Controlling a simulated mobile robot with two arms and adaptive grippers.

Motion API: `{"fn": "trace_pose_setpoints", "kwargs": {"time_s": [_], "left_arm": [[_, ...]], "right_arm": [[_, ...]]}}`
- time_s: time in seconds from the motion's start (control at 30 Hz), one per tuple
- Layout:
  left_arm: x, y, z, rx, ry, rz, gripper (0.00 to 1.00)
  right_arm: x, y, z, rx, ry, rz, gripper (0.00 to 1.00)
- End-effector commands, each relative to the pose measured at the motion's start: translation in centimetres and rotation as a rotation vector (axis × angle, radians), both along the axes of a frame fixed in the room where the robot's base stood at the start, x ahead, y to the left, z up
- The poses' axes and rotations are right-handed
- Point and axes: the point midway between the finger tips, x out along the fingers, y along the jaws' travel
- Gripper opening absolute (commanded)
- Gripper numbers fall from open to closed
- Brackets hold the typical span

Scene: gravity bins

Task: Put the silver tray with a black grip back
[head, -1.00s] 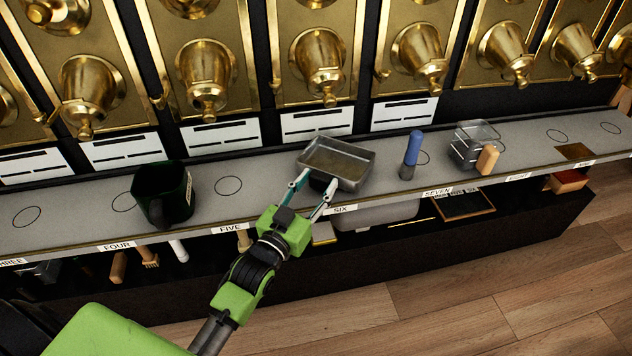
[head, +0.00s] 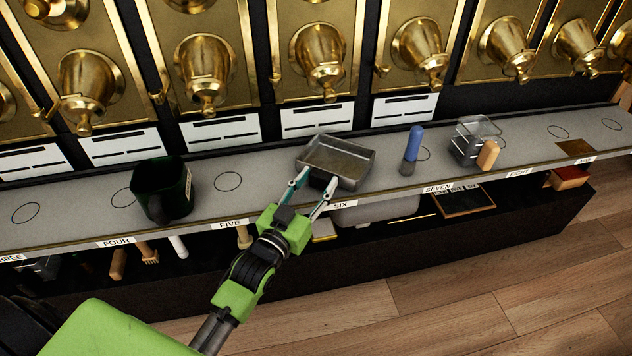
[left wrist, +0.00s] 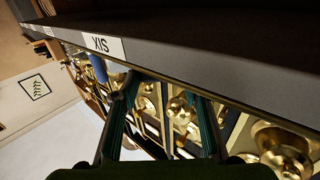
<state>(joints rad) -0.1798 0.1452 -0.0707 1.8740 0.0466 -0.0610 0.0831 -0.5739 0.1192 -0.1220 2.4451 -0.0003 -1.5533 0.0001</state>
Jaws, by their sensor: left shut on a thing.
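The silver tray (head: 345,160) is a shallow, open rectangular pan at the SIX place on the grey shelf, below a brass dispenser. Its black grip (head: 320,180) points toward the front edge of the shelf. My left gripper (head: 312,184) reaches in from the lower left, with one finger on each side of the grip, and is shut on it. I cannot tell whether the tray rests on the shelf or hangs just above it. In the left wrist view the two fingers (left wrist: 165,110) show, but I cannot make out the tray. My right gripper is not in view.
On the shelf (head: 255,200), a dark green mug (head: 163,190) stands to the left. A blue-handled tool (head: 413,148) and a clear container with a wooden handle (head: 476,140) stand to the right. Brushes and boxes lie on the lower shelf. Brass dispensers line the back.

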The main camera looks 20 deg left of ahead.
Motion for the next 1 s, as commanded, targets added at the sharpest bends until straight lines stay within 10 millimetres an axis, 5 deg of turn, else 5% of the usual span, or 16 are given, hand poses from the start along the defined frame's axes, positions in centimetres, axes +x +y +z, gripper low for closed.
{"fn": "trace_pose_setpoints", "kwargs": {"time_s": [0.3,0.33,0.4,1.0], "left_arm": [[0.01,-0.02,-0.42,0.0,-0.003,0.0,0.0],[0.01,-0.01,-0.34,0.0,-0.003,0.0,0.49],[0.01,-0.01,-0.34,0.0,-0.003,0.0,0.61],[-0.92,0.1,-0.65,0.0,0.003,0.0,0.61]], "right_arm": [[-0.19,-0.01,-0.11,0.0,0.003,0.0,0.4],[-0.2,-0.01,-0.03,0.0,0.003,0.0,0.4],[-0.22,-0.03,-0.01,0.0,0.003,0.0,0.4],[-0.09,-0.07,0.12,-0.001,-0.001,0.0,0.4]]}}
